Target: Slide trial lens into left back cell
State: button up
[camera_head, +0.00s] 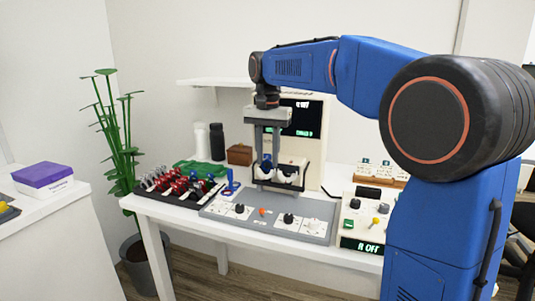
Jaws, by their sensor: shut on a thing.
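My gripper (266,157) points straight down over the trial frame (277,176), a dark holder with white cells on a grey panel (270,228). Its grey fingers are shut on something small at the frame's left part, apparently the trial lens. The lens is too small and too covered by the fingers to make out. I cannot tell whether it is inside a cell or just above one. The back cells are largely hidden behind the front of the frame and the fingers.
A brown box (239,154) and bottles are behind. A display (301,117) rises behind the frame. A control box (366,216) is at right.

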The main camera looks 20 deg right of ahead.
jog(key=shift+f, duration=0.2)
jog(key=o, duration=1.1)
notch_tip(320, 180, up, 17)
jog(key=shift+r, duration=0.15)
